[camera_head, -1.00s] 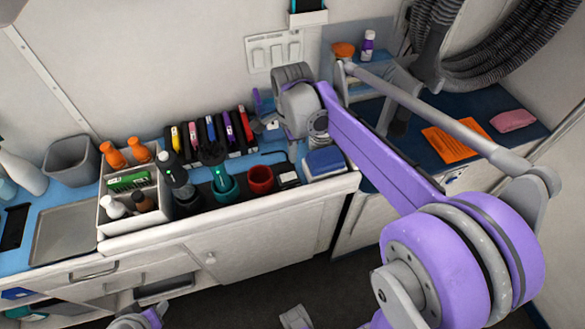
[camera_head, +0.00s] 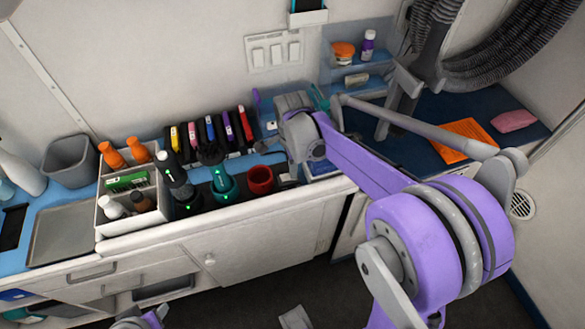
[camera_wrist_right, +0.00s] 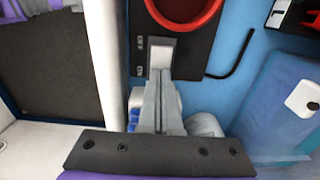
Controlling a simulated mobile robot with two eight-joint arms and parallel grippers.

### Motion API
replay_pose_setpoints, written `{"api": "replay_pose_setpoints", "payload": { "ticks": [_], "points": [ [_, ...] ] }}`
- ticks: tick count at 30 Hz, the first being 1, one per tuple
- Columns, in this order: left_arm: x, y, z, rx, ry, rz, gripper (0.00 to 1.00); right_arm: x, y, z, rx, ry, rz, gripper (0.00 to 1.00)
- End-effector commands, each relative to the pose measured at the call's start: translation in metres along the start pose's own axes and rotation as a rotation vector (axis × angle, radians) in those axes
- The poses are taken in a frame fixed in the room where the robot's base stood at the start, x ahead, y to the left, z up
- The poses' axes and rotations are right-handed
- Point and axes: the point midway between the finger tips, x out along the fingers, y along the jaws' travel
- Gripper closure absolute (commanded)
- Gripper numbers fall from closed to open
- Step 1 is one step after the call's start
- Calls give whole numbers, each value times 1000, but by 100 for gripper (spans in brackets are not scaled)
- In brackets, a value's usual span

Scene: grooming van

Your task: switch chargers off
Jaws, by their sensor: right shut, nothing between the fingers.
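The chargers stand on a dark base on the counter: a dark clipper (camera_head: 178,180) in its dock and a dark-headed tool in a teal dock (camera_head: 224,188). Small green lights show at both. A red cup (camera_head: 260,179) stands to their right and also shows at the top of the wrist view (camera_wrist_right: 185,8). My right gripper (camera_head: 289,168) is shut and empty, pointing down at the right end of the base. In the wrist view a pale block (camera_wrist_right: 162,53) on the black base lies at its fingertips; I cannot tell whether they touch. My left gripper is not visible.
A white caddy with bottles (camera_head: 133,225) and a grey tray (camera_head: 62,233) stand to the left. Several coloured-label items (camera_head: 210,132) line the wall behind. A blue-topped item is largely hidden behind my right arm.

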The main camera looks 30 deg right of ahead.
Motion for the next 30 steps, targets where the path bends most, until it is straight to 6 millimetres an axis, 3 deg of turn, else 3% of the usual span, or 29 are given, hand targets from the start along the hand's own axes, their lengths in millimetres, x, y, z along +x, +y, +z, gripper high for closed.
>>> {"api": "replay_pose_setpoints", "payload": {
  "ticks": [18, 30],
  "points": [
    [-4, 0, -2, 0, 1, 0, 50, -4, 1, 16, -2, -2, 3, 100],
    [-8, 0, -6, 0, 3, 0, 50, -11, 0, 13, -1, -1, 2, 100]
  ]
}}
